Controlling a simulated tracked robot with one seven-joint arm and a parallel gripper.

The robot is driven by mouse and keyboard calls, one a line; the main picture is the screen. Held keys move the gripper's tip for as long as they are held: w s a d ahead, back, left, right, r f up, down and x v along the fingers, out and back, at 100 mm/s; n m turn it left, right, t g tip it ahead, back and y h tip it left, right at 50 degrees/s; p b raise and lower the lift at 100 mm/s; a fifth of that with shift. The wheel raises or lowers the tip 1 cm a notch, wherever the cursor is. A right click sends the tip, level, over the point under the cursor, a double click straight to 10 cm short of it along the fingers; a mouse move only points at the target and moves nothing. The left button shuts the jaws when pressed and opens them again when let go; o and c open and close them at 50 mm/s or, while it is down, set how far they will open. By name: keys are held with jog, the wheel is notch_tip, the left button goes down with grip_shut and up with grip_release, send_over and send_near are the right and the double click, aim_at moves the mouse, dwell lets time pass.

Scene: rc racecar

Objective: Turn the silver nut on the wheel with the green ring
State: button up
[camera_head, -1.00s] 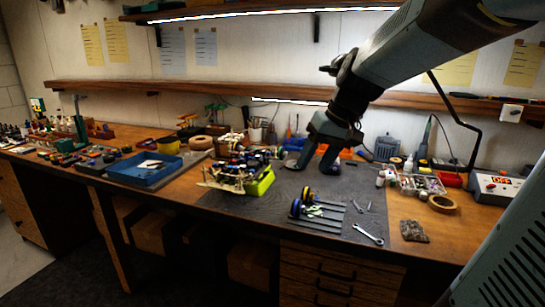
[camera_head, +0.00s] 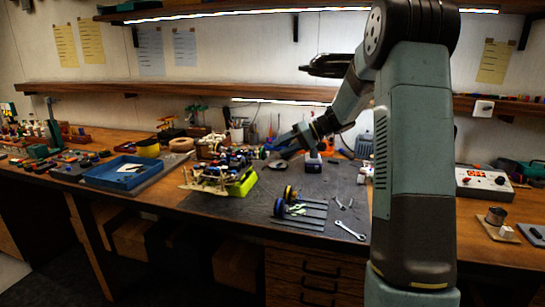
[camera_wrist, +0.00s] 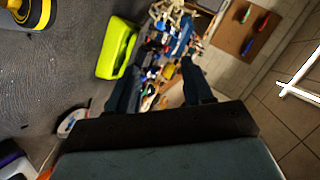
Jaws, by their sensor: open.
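The racecar (camera_head: 215,174) sits on the dark mat left of centre, with a bright yellow-green body part (camera_head: 242,184) at its right end. In the wrist view the car (camera_wrist: 172,45) shows beyond my fingertips, with the yellow-green part (camera_wrist: 118,47) to the left. I cannot make out a green-ringed wheel or its silver nut. My gripper (camera_head: 272,151) is open and points left toward the car from behind and to the right, apparently above the mat. In the wrist view my gripper (camera_wrist: 160,80) has its two dark fingers spread with nothing held.
Blue and yellow wheels (camera_head: 285,200) lie on a rack of bars in front; a yellow-hubbed wheel also shows in the wrist view (camera_wrist: 32,10). A wrench (camera_head: 350,231) lies near the bench edge. A blue tray (camera_head: 125,172) stands left. Shelves run above.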

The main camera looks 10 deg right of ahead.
jog(key=w+d+f+t+y, duration=0.2)
jog(key=w+d+f, duration=0.2)
jog(key=w+d, duration=0.15)
jog(key=t+y, duration=0.2)
jog(key=t, duration=0.2)
send_near(267, 154)
jog(key=shift+m, duration=0.5)
jog(key=x, duration=0.5)
jog(key=w+x, duration=0.1)
jog(key=x, duration=0.1)
jog(key=shift+w+f, duration=0.25)
jog(key=shift+c, duration=0.5)
grip_shut()
